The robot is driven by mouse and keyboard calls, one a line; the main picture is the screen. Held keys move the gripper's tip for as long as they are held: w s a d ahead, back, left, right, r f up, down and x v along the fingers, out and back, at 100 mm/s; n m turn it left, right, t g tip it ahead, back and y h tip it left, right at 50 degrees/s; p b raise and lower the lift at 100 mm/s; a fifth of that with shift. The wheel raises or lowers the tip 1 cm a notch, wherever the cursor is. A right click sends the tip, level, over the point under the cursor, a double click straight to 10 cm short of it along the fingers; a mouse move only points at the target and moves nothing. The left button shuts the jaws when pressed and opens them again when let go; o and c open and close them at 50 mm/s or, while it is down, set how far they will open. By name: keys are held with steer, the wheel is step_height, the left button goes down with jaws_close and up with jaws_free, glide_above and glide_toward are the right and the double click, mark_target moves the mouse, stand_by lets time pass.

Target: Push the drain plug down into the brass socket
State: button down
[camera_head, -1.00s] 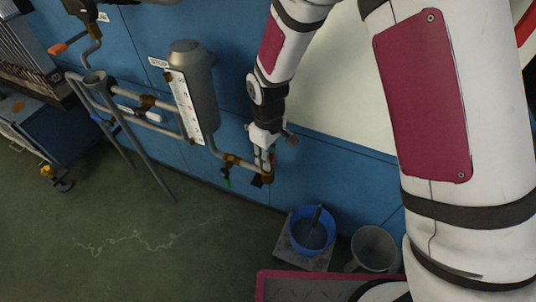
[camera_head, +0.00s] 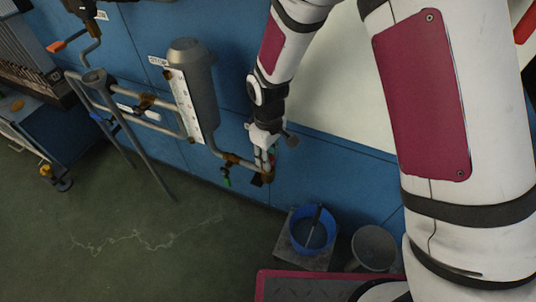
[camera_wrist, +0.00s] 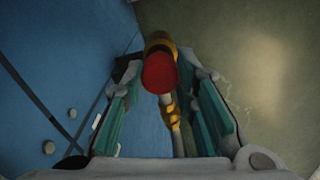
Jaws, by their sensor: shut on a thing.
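In the wrist view, the drain plug shows as a round red end (camera_wrist: 159,74) between the teal finger pads of my gripper (camera_wrist: 162,80). My gripper is shut on it. The brass socket (camera_wrist: 160,42) shows just beyond the plug, in line with it. I cannot tell how deep the plug sits in it. In the head view, my gripper (camera_head: 264,156) points down at the brass socket (camera_head: 268,178) at the right end of the grey pipe. The fingers hide the plug there.
A grey tank (camera_head: 194,85) with a white plate stands left of my gripper, and a green-handled valve (camera_head: 226,176) sits on its lower pipe. A blue bucket (camera_head: 297,237) and a grey bucket (camera_head: 374,248) stand on the floor below right. Blue panels are close behind.

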steer(key=shift+f+b, duration=1.1)
steer(key=shift+f, duration=0.55)
steer(key=c, duration=1.2)
jaws_free()
steer(key=shift+r, duration=0.1)
step_height(320, 180, up, 12)
steer(key=shift+f, duration=0.15)
